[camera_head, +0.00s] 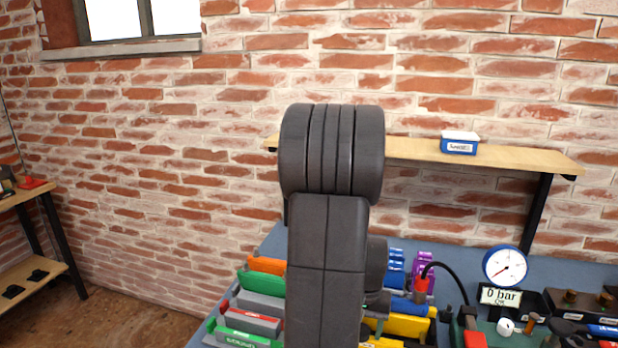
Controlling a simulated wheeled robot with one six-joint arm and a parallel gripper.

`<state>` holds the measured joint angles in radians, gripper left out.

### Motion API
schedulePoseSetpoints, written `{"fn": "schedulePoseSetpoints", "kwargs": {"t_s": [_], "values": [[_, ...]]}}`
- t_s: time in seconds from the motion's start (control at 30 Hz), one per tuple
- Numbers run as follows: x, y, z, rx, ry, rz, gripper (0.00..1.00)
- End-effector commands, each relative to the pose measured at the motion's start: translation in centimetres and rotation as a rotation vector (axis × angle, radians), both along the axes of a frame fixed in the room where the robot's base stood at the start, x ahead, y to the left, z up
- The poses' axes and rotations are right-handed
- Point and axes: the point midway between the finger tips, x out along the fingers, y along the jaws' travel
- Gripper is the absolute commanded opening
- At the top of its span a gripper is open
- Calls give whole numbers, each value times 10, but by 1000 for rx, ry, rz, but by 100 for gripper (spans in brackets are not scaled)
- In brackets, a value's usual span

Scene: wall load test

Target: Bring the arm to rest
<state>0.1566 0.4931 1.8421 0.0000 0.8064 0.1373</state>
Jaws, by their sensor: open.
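My arm stands in the middle of the head view, with a dark upright link and a thick ribbed dark joint at its top. It hides part of the bench and the left part of the wall shelf. My gripper does not show in this view; the arm's far end is hidden or out of frame.
A bench (270,240) holds several coloured tools and cases around the arm. A gauge (505,266) with a "0 bar" display (500,296) stands at right. A wall shelf (400,149) bears a blue-white box (459,142). A side table (40,272) is far left; floor (130,315) between is clear.

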Motion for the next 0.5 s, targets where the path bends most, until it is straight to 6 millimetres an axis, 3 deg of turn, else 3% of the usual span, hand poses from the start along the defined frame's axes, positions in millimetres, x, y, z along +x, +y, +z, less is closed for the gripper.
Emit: {"fn": "schedulePoseSetpoints", "kwargs": {"t_s": [0.5], "values": [[0, 0, 1, 0, 0, 421, 59]]}}
